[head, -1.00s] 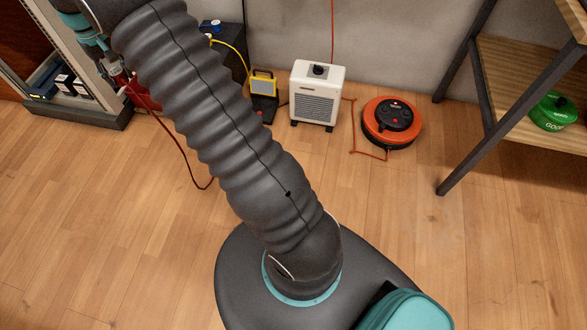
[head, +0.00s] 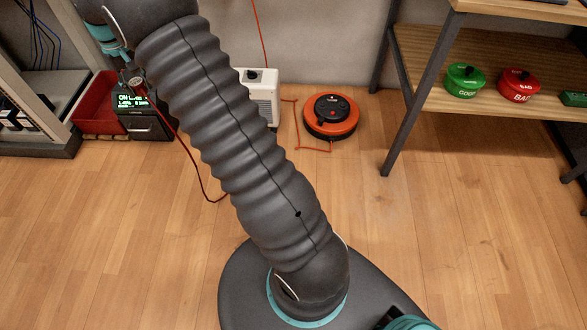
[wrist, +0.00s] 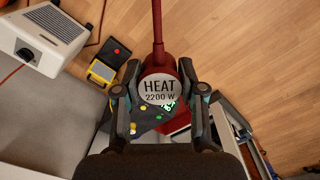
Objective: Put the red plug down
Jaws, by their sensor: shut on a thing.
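The red plug (wrist: 160,70) has a round pale label reading "HEAT 2200 W" and fills the middle of the wrist view. My gripper (wrist: 160,92) is shut on it, one finger at each side. The plug's red cord rises from it to the top of that view.
A red bin (head: 97,112) and a rack (head: 40,140) stand at left. A white heater (head: 266,98) and an orange cable reel (head: 331,116) are by the wall. A shelf (head: 480,104) at right carries green "GOOD" and red "BAD" containers. The front floor is clear.

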